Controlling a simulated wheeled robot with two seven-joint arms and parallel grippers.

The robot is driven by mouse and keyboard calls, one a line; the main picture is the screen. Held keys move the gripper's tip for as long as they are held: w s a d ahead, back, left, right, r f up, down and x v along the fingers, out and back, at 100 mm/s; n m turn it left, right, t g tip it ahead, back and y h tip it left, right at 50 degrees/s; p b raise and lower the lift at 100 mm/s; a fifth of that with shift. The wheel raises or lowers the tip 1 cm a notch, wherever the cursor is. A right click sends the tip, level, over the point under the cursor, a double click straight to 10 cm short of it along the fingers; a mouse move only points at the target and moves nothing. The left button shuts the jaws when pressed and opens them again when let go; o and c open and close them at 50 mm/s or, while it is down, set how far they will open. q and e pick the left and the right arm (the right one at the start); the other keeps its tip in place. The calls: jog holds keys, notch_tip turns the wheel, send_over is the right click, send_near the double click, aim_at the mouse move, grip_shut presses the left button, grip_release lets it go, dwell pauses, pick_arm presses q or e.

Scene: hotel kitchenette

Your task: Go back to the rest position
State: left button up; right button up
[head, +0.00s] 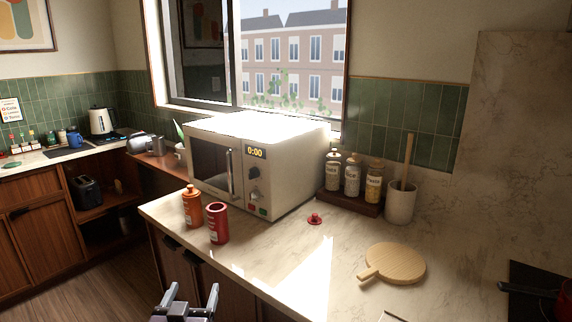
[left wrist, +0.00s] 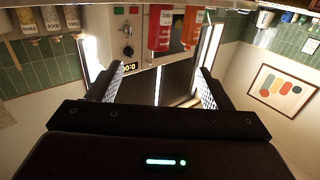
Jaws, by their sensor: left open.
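My left gripper (head: 193,291) is at the bottom edge of the head view, in front of the counter's front edge. Its two fingers stand apart with nothing between them. In the left wrist view, which is upside down, the open fingers (left wrist: 160,82) frame the microwave front behind them. My right gripper is in neither view.
A red canister (head: 218,224) without a lid and an orange canister (head: 192,206) stand near the counter's front edge before the microwave (head: 262,165). A red lid (head: 314,219) and a round wooden board (head: 396,264) lie on the counter (head: 270,262). A dark pan sits far right.

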pick_arm(q)
jog(key=s+a+f+m+g, duration=0.1)
jog(key=s+a+f+g, duration=0.15)
jog(key=f, duration=1.05)
jog(key=s+a+f+g, duration=0.1)
jog(key=a+f+g, duration=0.15)
jog(key=f, duration=1.15)
jog(key=s+f+m+g, duration=0.1)
jog(key=s+f+g, duration=0.7)
jog(key=s+f, duration=1.7)
notch_tip(320, 180, down, 3)
jog(key=shift+s+a, duration=0.15)
jog(key=shift+s, duration=0.2)
jog(key=s+f+g, duration=0.1)
jog(key=s+f, duration=0.1)
jog(key=s, duration=0.4)
jog(key=s+d+f+g, duration=0.1)
jog(key=s+f, duration=0.1)
jog(key=s, duration=0.4)
jog(key=s+d+f+g, duration=0.1)
jog(key=s+f+g, duration=0.1)
jog(key=s, duration=0.5)
jog(key=shift+d+f+m, duration=0.1)
jog(key=shift+f+m, duration=0.2)
jog(key=shift+f, duration=0.05)
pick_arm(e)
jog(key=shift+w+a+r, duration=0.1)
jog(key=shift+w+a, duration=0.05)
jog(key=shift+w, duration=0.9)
